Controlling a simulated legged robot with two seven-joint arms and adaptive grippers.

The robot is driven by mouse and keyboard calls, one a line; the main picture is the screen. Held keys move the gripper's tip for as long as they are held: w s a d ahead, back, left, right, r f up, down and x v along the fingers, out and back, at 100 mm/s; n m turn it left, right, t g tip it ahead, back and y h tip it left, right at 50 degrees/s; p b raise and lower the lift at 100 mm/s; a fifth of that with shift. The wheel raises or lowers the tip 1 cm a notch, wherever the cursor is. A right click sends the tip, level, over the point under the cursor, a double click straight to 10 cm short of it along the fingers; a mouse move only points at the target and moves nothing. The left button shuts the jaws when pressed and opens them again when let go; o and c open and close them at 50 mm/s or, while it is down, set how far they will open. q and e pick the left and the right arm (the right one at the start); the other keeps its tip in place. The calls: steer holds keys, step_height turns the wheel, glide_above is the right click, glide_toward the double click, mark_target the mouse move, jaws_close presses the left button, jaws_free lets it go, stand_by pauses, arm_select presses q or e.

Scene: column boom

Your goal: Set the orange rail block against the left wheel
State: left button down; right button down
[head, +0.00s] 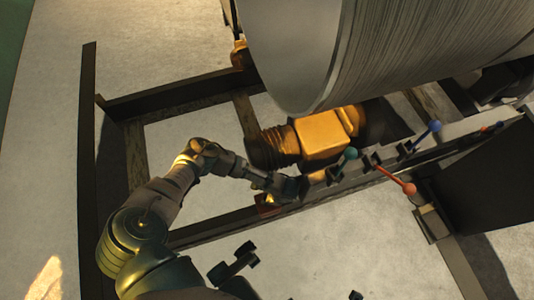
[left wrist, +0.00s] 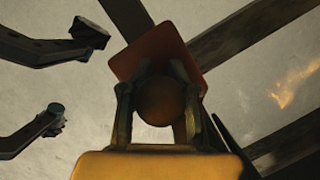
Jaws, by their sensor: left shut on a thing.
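My left gripper (head: 278,194) reaches to the dark frame in the middle of the head view. In the left wrist view its two fingers (left wrist: 163,105) are shut on a dark round knob on the orange rail block (left wrist: 185,42), a reddish-orange plate. The block shows as a small orange-lit patch in the head view (head: 266,207), partly hidden by the gripper. It is at a dark floor bar; I cannot tell whether it touches it. I cannot make out the left wheel with certainty.
A large ribbed metal drum (head: 390,45) fills the top. Below it sits a yellow-orange housing (head: 320,135) with a black ribbed motor (head: 272,147). Levers with green (head: 350,153), blue (head: 435,126) and red (head: 410,189) knobs stand right of my gripper. Dark bars cross the pale floor.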

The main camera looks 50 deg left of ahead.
arm_select(q)
steer(key=shift+f, duration=0.25)
steer(key=shift+f, duration=0.4)
steer(key=shift+f, duration=0.15)
steer(key=c, duration=0.8)
jaws_free()
steer(key=shift+o, duration=0.2)
